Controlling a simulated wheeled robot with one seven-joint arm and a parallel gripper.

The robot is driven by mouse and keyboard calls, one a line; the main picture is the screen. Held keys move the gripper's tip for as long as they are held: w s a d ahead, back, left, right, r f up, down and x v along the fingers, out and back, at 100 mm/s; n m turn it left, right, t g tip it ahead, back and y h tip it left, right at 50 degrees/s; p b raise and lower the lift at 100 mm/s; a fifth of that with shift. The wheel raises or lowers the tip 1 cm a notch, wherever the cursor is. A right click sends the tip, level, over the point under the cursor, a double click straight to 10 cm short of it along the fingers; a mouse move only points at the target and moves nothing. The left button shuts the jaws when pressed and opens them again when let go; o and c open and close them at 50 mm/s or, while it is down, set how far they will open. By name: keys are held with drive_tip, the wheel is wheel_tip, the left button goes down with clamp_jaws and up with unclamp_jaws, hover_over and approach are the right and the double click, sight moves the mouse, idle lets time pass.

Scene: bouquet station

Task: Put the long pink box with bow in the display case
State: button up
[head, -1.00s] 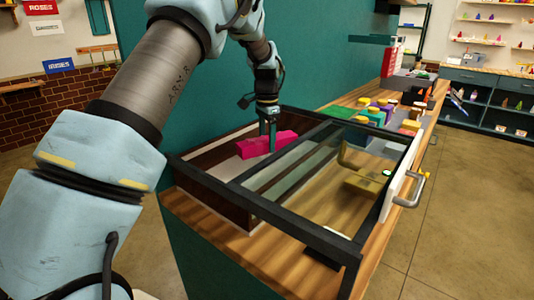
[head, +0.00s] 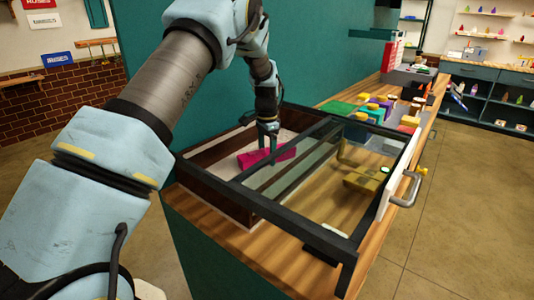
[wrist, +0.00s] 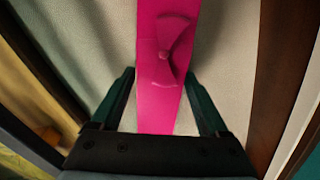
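The long pink box with bow (head: 266,156) lies on the pale floor inside the display case (head: 300,215), in the uncovered part at the left. In the wrist view the pink box (wrist: 160,60) runs up the middle of the picture, its bow facing up. My gripper (head: 268,145) is right above the box, inside the case opening. Its two fingers (wrist: 160,73) stand apart on either side of the box. Narrow gaps show between them and its sides. Contact at the fingertips is hard to judge.
The case has a dark frame, brown walls and a glass top (head: 330,170). A handle (head: 407,188) is on its right side. Several coloured boxes (head: 375,108) stand on the wooden counter (head: 430,110) behind it. A teal wall (head: 240,60) rises close behind my arm.

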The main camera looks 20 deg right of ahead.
sight(267, 151)
drive_tip(key=shift+o, duration=0.9)
wheel_tip(267, 151, up, 12)
drive_tip(key=b, duration=0.3)
drive_tip(key=shift+r, duration=0.15)
